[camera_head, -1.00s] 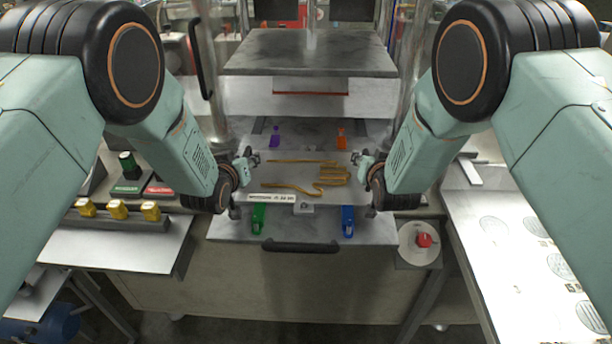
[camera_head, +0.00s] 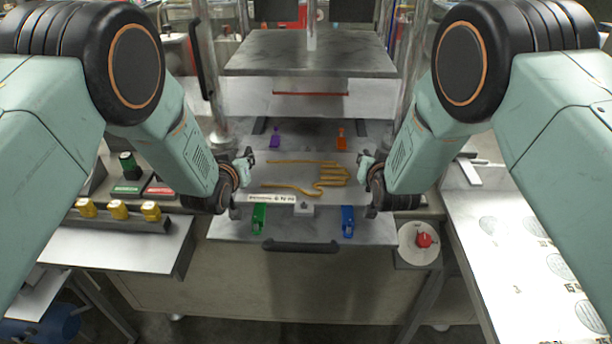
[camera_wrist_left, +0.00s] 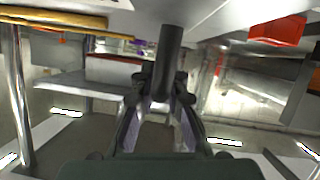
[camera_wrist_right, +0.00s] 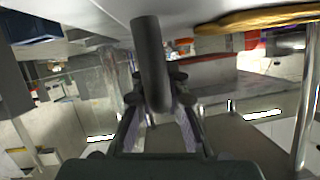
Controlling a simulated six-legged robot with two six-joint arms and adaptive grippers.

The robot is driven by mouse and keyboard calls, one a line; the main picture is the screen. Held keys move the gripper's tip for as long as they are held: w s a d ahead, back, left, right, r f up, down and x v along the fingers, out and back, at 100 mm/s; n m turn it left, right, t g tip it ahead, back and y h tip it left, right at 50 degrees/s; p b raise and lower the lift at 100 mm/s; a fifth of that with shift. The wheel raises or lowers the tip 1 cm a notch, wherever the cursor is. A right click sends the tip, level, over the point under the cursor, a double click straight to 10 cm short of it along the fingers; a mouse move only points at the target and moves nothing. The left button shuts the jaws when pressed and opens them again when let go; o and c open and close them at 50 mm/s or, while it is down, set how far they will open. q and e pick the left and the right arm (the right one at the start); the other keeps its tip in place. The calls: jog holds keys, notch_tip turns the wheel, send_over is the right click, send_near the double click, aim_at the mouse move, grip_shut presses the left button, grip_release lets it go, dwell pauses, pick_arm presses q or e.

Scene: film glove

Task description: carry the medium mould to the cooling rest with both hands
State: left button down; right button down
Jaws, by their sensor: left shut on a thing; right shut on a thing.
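The medium mould (camera_head: 290,178) is a flat grey plate with a golden hand-shaped outline and a white label near its front edge. It lies level over the press bed. My left gripper (camera_head: 243,170) is at its left side and my right gripper (camera_head: 367,170) at its right side. Each is shut on a dark round handle, seen in the left wrist view (camera_wrist_left: 168,60) and the right wrist view (camera_wrist_right: 150,65). Plate edges and golden strips show at the top of both wrist views. I cannot tell for sure which surface is the cooling rest.
The press's upper plate (camera_head: 310,52) hangs behind the mould. Purple (camera_head: 275,138), orange (camera_head: 341,139), green (camera_head: 258,219) and blue (camera_head: 348,221) clamps stand around it. A red button (camera_head: 424,240) is at front right. A pale table (camera_head: 510,265) with printed marks is at right.

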pick_arm(q)
jog(key=shift+r, duration=0.15)
pick_arm(e)
jog(key=shift+r, duration=0.1)
pick_arm(q)
jog(key=shift+w+r, duration=0.2)
pick_arm(e)
jog(key=shift+w+r, duration=0.2)
pick_arm(q)
jog(key=shift+a+r, duration=0.1)
pick_arm(e)
jog(key=shift+r, duration=0.1)
